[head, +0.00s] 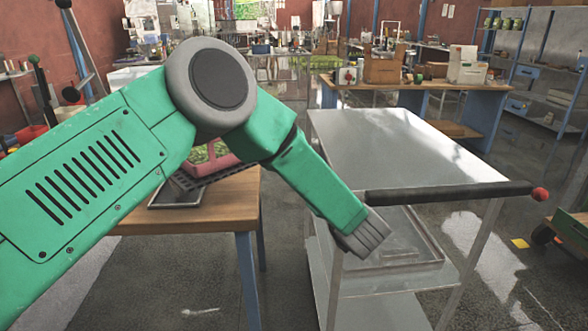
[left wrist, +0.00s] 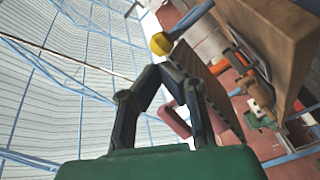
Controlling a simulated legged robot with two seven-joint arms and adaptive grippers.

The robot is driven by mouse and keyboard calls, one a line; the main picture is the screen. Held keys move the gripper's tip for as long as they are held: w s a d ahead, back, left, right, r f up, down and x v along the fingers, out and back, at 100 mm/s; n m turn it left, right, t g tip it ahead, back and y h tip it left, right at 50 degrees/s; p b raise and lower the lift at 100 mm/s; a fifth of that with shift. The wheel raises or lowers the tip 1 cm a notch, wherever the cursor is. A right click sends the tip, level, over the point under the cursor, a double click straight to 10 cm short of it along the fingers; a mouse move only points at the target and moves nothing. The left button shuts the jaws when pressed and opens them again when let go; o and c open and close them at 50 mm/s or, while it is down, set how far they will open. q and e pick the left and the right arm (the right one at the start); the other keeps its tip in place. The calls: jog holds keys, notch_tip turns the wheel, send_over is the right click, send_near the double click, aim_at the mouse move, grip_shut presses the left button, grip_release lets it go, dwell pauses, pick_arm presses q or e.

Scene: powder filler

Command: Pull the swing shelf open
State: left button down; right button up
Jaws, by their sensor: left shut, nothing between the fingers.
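A metal cart or shelf unit (head: 405,140) with a shiny flat top stands at the centre right of the head view. A lower tray-like shelf (head: 415,249) shows under its top; I cannot tell for sure which part is the swing shelf. A black bar with a red ball end (head: 450,192) runs across its near side. My left gripper (head: 367,240) is in front of the cart's near left corner, by the left end of the bar. Contact with it cannot be told. In the left wrist view the fingers (left wrist: 165,72) converge, shut and empty. My right gripper is not in view.
A wooden table (head: 240,191) with a pink crate (head: 222,158) and a dark tray (head: 178,192) stands at left. The wrist view shows a yellow knob (left wrist: 160,43) beyond the fingers. A wooden workbench (head: 415,85) stands behind the cart. Floor at front right is mostly clear.

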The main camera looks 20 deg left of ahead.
pick_arm(q)
jog(key=s+a+r+m+t+h+p, duration=0.1)
jog(key=s+a+m+t+h+p, duration=0.15)
jog(key=a, duration=0.45)
jog(key=s+a+r+t+h+p, duration=0.1)
jog(key=s+a+t+h+p, duration=0.1)
jog(key=s+h, duration=0.6)
jog(key=w+d+f+p, duration=0.1)
jog(key=w, duration=1.1)
jog(key=shift+w+f, duration=0.25)
jog(key=shift+f, duration=0.05)
